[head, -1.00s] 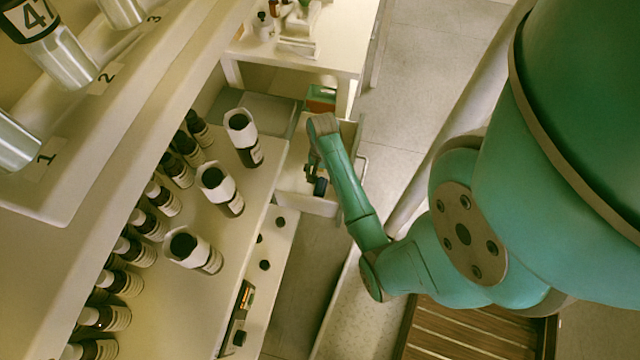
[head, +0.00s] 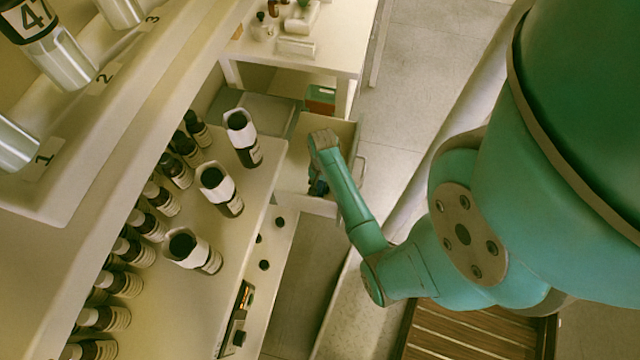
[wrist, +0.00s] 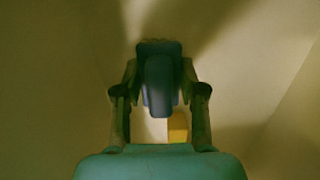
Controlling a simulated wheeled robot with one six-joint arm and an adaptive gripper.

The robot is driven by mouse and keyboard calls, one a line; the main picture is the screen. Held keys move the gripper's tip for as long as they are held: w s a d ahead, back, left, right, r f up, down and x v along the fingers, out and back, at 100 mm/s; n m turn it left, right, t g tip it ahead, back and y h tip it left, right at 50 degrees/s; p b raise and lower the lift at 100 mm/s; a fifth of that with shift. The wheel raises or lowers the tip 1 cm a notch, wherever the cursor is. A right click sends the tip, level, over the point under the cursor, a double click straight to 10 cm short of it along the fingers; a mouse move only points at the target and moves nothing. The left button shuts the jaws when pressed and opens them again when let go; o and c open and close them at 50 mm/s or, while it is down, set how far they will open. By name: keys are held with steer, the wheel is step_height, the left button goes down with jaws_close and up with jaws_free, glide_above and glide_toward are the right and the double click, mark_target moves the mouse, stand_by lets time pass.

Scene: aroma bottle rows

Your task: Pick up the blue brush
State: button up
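The blue brush (wrist: 160,85) shows in the wrist view as a dark blue, rounded shape with a wider far end. My gripper (wrist: 160,75) has one finger on each side of it, with the fingertips very close to its wider end. The picture is too dark to tell whether the fingers press on it. In the head view my gripper (head: 318,187) is a small dark shape inside the pale open drawer (head: 292,165), partly hidden by my arm. I cannot separate the brush from the gripper there.
A small yellow thing (wrist: 178,127) shows past the brush in the wrist view. The drawer's walls rise around my gripper. The counter at left holds several brown bottles (head: 240,138). A white table (head: 300,60) with small items stands behind the drawer.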

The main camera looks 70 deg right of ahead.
mark_target(320, 183)
steer(key=shift+c, duration=0.4)
step_height(320, 183, up, 10)
stand_by(0.3)
